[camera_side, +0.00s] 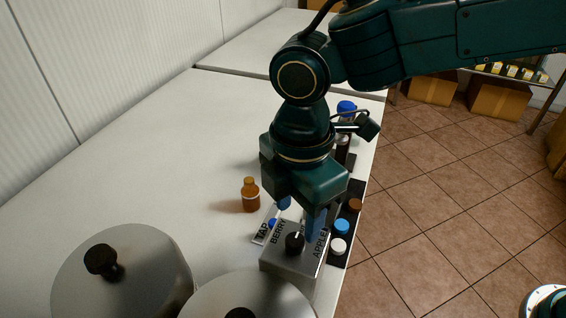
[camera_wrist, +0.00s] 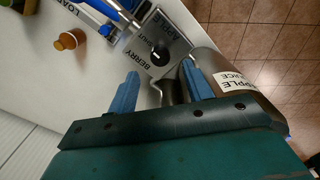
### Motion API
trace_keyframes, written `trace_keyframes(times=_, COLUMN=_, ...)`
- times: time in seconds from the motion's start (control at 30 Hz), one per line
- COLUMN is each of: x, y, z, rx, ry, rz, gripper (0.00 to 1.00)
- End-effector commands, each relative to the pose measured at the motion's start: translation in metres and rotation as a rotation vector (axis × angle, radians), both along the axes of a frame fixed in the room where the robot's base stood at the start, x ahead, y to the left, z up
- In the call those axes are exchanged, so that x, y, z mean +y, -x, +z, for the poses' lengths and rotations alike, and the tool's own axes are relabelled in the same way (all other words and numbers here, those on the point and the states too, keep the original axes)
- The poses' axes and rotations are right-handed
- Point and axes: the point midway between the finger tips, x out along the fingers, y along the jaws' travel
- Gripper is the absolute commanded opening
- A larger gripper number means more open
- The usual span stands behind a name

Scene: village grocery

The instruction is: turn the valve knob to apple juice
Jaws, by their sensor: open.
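The black valve knob (camera_side: 294,243) sits on a grey metal box (camera_side: 280,258) lettered BERRY on the left and APPLE on the right in the side view. The knob (camera_wrist: 158,56) also shows in the wrist view, just beyond my fingertips, with a small white mark. The mark seems to lie between the two words; its exact direction is hard to tell. My gripper (camera_side: 299,220) is open, its blue fingers apart and pointing down over the box. In the wrist view my gripper (camera_wrist: 160,70) has nothing between its fingers.
A metal vessel labelled APPLE JUICE (camera_wrist: 210,72) stands close by a finger. Two large lidded metal vessels, one here (camera_side: 125,280), fill the front left. A brown bottle (camera_side: 250,195) stands behind the box. Capped bottles (camera_side: 341,228) line the right edge. The table's left is clear.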

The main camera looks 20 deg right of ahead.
Motion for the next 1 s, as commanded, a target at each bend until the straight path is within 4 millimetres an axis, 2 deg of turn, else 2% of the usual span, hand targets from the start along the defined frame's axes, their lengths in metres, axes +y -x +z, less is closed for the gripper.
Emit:
trace_keyframes(times=0.2, x=-0.001, y=0.001, z=-0.033, rx=0.003, ry=0.003, rz=0.0, gripper=0.5)
trace_keyframes(times=0.4, x=0.0, y=0.0, z=-0.051, rx=0.001, ry=0.001, rz=0.0, gripper=0.5)
trace_keyframes(times=0.83, x=0.0, y=0.0, z=-0.058, rx=0.001, ry=0.0, rz=0.0, gripper=0.5)
trace_keyframes(times=0.87, x=0.0, y=0.0, z=-0.058, rx=0.001, ry=0.0, rz=0.0, gripper=0.46)
trace_keyframes(times=1.0, x=0.0, y=0.0, z=-0.058, rx=0.001, ry=0.0, rz=0.0, gripper=0.19)
